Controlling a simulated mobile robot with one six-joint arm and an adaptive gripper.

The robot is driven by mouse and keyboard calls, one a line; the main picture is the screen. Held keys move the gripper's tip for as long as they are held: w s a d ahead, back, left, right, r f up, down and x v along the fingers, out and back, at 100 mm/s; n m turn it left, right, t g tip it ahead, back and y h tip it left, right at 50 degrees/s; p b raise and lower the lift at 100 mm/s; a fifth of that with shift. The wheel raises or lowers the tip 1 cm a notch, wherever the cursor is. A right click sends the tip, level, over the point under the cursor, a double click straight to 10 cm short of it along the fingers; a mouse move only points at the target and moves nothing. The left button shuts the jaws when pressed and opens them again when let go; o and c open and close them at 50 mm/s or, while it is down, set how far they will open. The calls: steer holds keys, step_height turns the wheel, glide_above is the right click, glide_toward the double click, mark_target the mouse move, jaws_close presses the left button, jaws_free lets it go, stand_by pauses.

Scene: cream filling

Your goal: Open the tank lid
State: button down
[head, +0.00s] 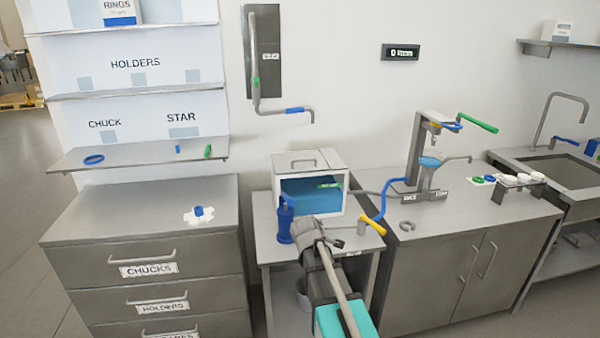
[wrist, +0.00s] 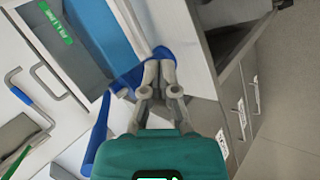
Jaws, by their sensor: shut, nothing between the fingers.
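The tank (head: 310,197) is a clear-sided box with white edges and blue contents, standing on a small table. Its grey lid (head: 300,164) lies flat on top, with a bar handle (head: 302,153) on it. In the wrist view the blue tank side with a green label (wrist: 52,22) shows at upper left. My gripper (wrist: 160,65) is shut and empty, its fingertips in front of a blue pump-like body, and I cannot tell if they touch. In the head view my arm hides the gripper's tips, which seem to be in front of the tank and below its lid.
The blue pump (head: 285,222) stands at the tank's front left. A yellow-ended handle (head: 374,225) is at its right. A wall pipe with a blue grip (head: 294,110) hangs above the lid. A drawer cabinet (head: 150,250) stands left of the table.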

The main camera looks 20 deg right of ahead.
steer(key=w+d+r+n+t+h+b, duration=0.1)
steer(key=w+d+r+n+t, duration=0.15)
steer(key=w+n, duration=0.35)
steer(key=w+d+r+n+t+b, duration=0.1)
steer(key=w+r+n+t, duration=0.2)
steer(key=w, duration=0.4)
steer(key=n+t+y+b, duration=0.25)
steer(key=n+t, duration=0.25)
steer(key=n, duration=0.7)
glide_toward(300, 170)
steer(key=s, duration=0.1)
steer(key=shift+w+d+r+n+t+y, duration=0.2)
steer(key=shift+r+n+y, duration=0.1)
steer(key=shift+n, duration=0.45)
steer(key=shift+w+d+r+n+t+y, duration=0.1)
steer(key=shift+w+r+n+y, duration=0.2)
steer(key=shift+n, duration=0.45)
steer(key=shift+w+d+r, duration=0.1)
steer(key=shift+w+d, duration=0.05)
steer(key=shift+w, duration=1.45)
steer(key=shift+w+d+r, duration=0.1)
steer(key=shift+w, duration=1.55)
steer(key=shift+w+d+r, duration=0.1)
steer(key=shift+w+d, duration=0.05)
steer(key=shift+w, duration=1.45)
steer(key=shift+a+r+p, duration=0.1)
steer(key=shift+r+p, duration=0.05)
steer(key=shift+p, duration=0.15)
